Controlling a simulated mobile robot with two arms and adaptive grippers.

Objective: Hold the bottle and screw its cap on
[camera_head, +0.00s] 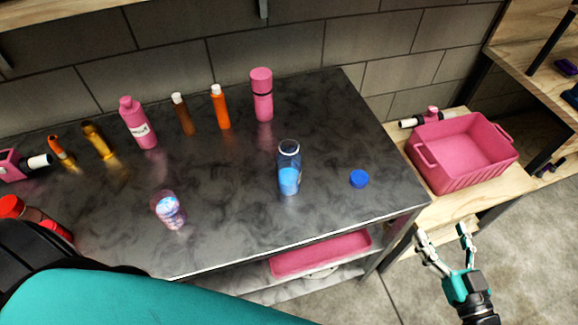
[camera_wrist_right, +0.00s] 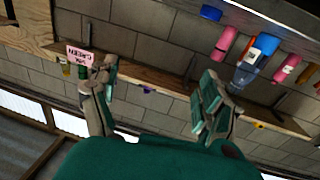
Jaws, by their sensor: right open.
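A clear bottle (camera_head: 289,180) with blue contents stands upright on the dark tabletop, right of centre in the head view. Its top looks open. A blue cap (camera_head: 359,178) lies on the table to its right, apart from it. In the right wrist view, which looks upside down, the bottle (camera_wrist_right: 251,62) and cap (camera_wrist_right: 211,13) appear at upper right. My right gripper (camera_head: 447,236) is open and empty, beyond the table's front right corner, away from both; its spread fingers (camera_wrist_right: 158,78) show in the wrist view. My left gripper is not in view.
Several bottles, including a pink one (camera_head: 262,97) and an orange one (camera_head: 220,108), line the back of the table (camera_head: 235,190). A patterned jar (camera_head: 170,212) stands front left. A pink crate (camera_head: 470,180) sits on a wooden bench at right. The surface around the cap is clear.

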